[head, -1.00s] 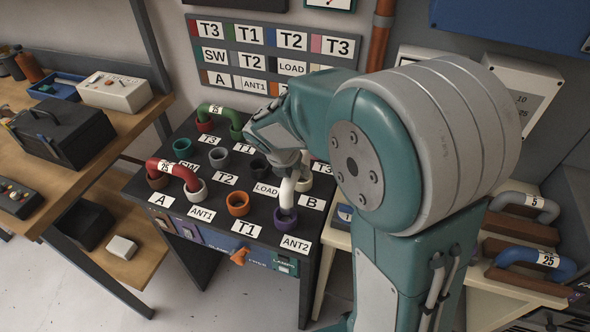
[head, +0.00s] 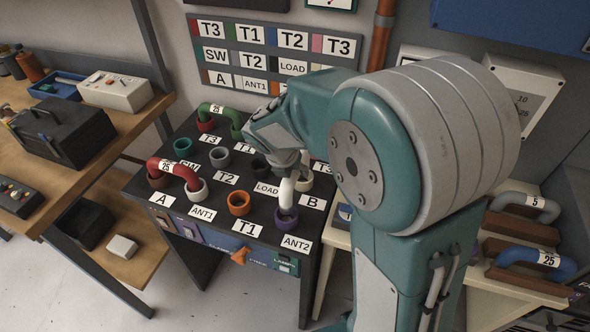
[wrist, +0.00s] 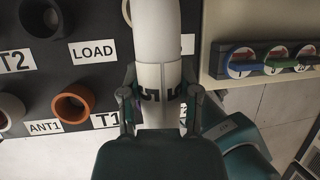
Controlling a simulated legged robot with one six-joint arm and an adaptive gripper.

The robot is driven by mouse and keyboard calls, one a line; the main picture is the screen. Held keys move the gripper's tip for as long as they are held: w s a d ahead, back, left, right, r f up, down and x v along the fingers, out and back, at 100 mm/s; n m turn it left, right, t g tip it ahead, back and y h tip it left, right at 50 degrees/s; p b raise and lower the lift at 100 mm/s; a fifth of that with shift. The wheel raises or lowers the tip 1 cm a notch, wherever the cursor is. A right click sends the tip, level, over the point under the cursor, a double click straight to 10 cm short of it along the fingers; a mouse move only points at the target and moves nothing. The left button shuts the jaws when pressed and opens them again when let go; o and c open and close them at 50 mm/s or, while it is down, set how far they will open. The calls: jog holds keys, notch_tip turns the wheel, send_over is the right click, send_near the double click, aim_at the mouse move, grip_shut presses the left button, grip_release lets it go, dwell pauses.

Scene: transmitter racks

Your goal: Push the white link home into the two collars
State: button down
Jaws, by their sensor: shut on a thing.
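The white link (head: 287,191) is a thick curved tube with a numbered band, seen close up in the wrist view (wrist: 157,35). Its near end stands at the purple collar (head: 286,221) on the black rack top; how deep it sits I cannot tell. A pale collar (head: 304,181) is just behind. My arm hides the link's far end there, so I cannot tell whether it is in that collar. My gripper (head: 288,166) is over the link, its two fingers (wrist: 157,104) closed on either side of the banded part.
A red link (head: 176,171) and a green link (head: 219,112) bridge other collars. An empty orange collar (head: 239,203) and several others stand nearby. A wooden bench (head: 105,150) is at left. Spare links, including a blue one (head: 535,262), lie at right.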

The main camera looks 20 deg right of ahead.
jog(key=shift+f, duration=2.25)
jog(key=shift+c, duration=1.2)
grip_release()
jog(key=v, duration=1.2)
